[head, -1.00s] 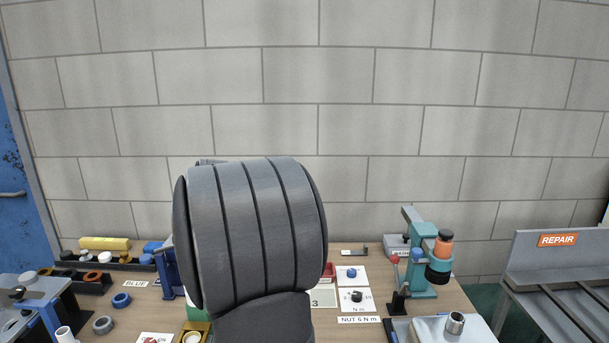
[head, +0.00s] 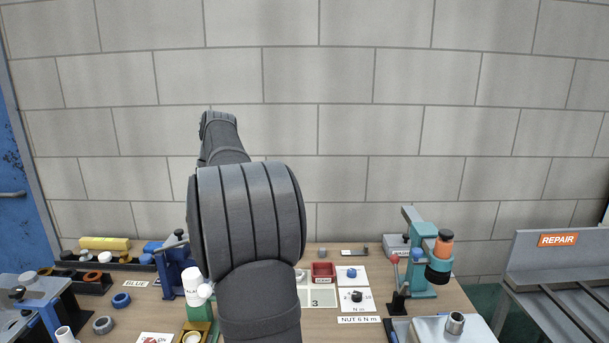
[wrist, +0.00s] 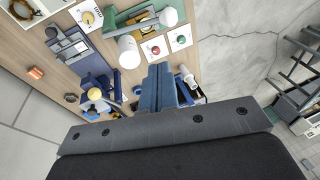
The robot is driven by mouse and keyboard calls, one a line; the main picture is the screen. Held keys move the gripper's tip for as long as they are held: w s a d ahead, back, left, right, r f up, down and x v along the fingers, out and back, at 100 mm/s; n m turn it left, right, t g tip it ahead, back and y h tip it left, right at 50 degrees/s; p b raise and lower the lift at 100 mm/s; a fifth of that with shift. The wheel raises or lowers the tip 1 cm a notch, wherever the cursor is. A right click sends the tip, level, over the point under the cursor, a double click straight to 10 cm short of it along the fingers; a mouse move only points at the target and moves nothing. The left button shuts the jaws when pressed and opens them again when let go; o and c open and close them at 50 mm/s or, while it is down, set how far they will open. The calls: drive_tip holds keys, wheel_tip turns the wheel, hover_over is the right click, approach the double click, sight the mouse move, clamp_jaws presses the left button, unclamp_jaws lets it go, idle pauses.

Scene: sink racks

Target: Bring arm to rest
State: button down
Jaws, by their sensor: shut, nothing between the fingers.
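My gripper (wrist: 160,72) shows in the wrist view as two blue fingers lying together, shut and empty. It hangs above the bench, apart from the things below as far as I can tell. In the head view my raised arm fills the middle, and its links hide the gripper and part of the bench (head: 440,301). The wrist view looks down on the bench at an angle, with a blue fixture (wrist: 97,92) and a white rounded part (wrist: 129,52) near the fingers.
A teal press (head: 423,277) stands at the bench's right. A grey rack marked REPAIR (head: 555,262) is beyond it. A blue clamp (head: 172,268) and white bottle (head: 191,284) stand left of my arm. A red tray (head: 323,271) lies right of it.

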drive_tip(key=w+a+f+m, duration=0.2)
drive_tip(key=a+f, duration=1)
drive_tip(key=f, duration=0.4)
drive_tip(key=shift+w+a+m+t+y, duration=0.2)
drive_tip(key=shift+w+m+t+y, duration=0.1)
drive_tip(key=shift+t, duration=0.1)
drive_tip(key=c, duration=2.2)
unclamp_jaws()
drive_tip(key=shift+f, duration=0.1)
